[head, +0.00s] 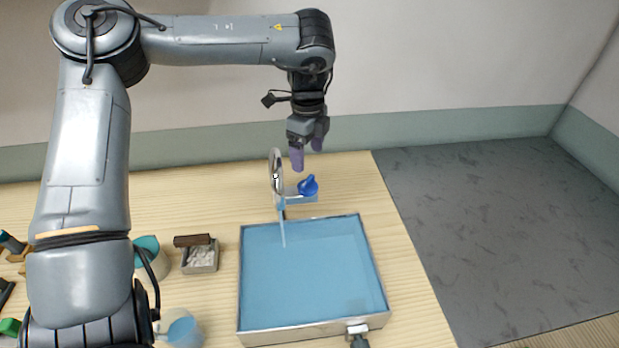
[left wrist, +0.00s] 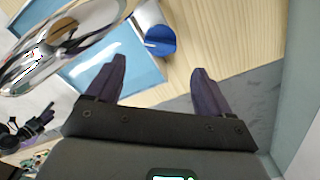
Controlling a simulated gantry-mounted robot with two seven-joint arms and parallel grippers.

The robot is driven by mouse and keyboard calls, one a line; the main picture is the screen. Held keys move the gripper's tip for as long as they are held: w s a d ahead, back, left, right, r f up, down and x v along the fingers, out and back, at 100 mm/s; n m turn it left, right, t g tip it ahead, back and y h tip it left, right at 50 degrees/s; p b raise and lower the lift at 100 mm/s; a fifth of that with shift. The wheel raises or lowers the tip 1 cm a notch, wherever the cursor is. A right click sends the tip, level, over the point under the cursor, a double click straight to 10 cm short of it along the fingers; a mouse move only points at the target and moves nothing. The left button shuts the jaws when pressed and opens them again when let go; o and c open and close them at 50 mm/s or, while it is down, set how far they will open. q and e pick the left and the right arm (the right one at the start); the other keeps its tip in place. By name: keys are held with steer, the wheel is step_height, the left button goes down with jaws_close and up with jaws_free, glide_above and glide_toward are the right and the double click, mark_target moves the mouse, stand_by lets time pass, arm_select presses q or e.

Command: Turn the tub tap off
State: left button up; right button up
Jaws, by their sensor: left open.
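The tub (head: 312,324) is a shallow metal-rimmed basin holding blue water. Behind it stands the tap: a tall chrome spout (head: 276,170) with a blue handle (head: 309,185) to its right. A thin stream of water (head: 282,222) runs from the spout into the tub. My left gripper (head: 308,156) is open and empty, above and behind the handle. In the left wrist view the blue handle (left wrist: 160,41) shows beyond and between the fingertips (left wrist: 160,70), apart from them. The chrome spout (left wrist: 65,40) fills the upper left there.
A small tray of pale granules (head: 201,258) with a brown block (head: 192,240), a teal-topped container (head: 147,246) and a blue-filled cup (head: 181,328) stand left of the tub. A grey mat (head: 490,220) lies right of the wooden table, whose right strip is clear.

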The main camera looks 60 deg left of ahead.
mark_target(308, 180)
arm_select(q)
step_height(308, 180, down, 8)
steer(key=shift+f, duration=0.1)
stand_by(0.4)
steer(key=c, duration=1)
